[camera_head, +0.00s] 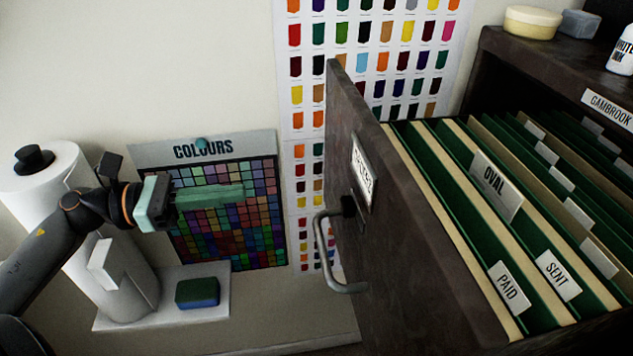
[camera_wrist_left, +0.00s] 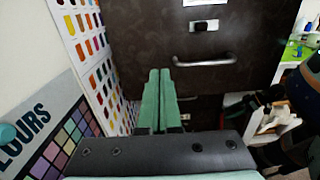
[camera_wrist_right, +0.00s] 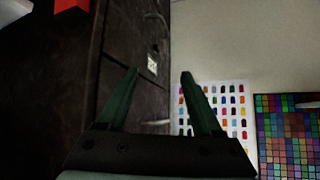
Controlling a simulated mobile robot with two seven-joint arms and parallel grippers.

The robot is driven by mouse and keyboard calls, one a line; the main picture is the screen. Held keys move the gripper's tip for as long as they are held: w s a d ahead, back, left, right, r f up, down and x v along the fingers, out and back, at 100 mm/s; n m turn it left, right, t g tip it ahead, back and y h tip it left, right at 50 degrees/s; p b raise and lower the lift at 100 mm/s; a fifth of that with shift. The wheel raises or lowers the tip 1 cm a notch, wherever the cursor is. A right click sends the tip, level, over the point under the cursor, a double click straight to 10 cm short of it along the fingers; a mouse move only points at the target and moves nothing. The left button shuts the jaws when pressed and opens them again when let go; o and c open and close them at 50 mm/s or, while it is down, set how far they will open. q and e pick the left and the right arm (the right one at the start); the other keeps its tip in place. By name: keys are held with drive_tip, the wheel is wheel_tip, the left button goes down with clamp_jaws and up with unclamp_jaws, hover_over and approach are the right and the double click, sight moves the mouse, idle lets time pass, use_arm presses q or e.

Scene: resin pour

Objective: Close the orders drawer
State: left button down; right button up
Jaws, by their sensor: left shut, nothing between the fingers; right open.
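The orders drawer (camera_head: 430,245) stands pulled out, full of green hanging folders, in the head view. Its dark front carries a pale label (camera_head: 361,172), seen too obliquely to read surely, and a grey bar handle (camera_head: 326,255). My left gripper (camera_head: 243,194) is shut and empty, to the left of the drawer front and apart from it. In the left wrist view its fingers (camera_wrist_left: 160,72) point toward the drawer front, with the handle (camera_wrist_left: 205,62) ahead and to the right. My right gripper (camera_wrist_right: 160,74) is open and empty in the right wrist view, facing dark cabinet fronts (camera_wrist_right: 85,70).
A paper roll (camera_head: 110,270) and a blue-green sponge (camera_head: 197,292) stand on a white tray (camera_head: 215,310) below my left arm. A colours board (camera_head: 265,190) leans behind my left gripper. A yellow round tub (camera_head: 532,22) sits on the cabinet top (camera_head: 505,42).

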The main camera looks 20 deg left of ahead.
use_arm(q)
drive_tip(key=p, duration=0.3)
approach(338, 181)
drive_tip(key=x, duration=0.5)
drive_tip(key=shift+d+r, duration=0.3)
drive_tip(key=shift+w+d+f+p, duration=0.2)
drive_tip(key=shift+w+d+p, duration=0.15)
drive_tip(key=shift+d, duration=0.2)
use_arm(e)
wheel_tip(338, 181, up, 4)
drive_tip(key=shift+f, duration=0.15)
use_arm(q)
drive_tip(key=shift+w+d, duration=0.1)
drive_tip(key=shift+w, duration=0.05)
use_arm(e)
drive_tip(key=shift+d+f, duration=0.1)
drive_tip(key=shift+f, duration=0.05)
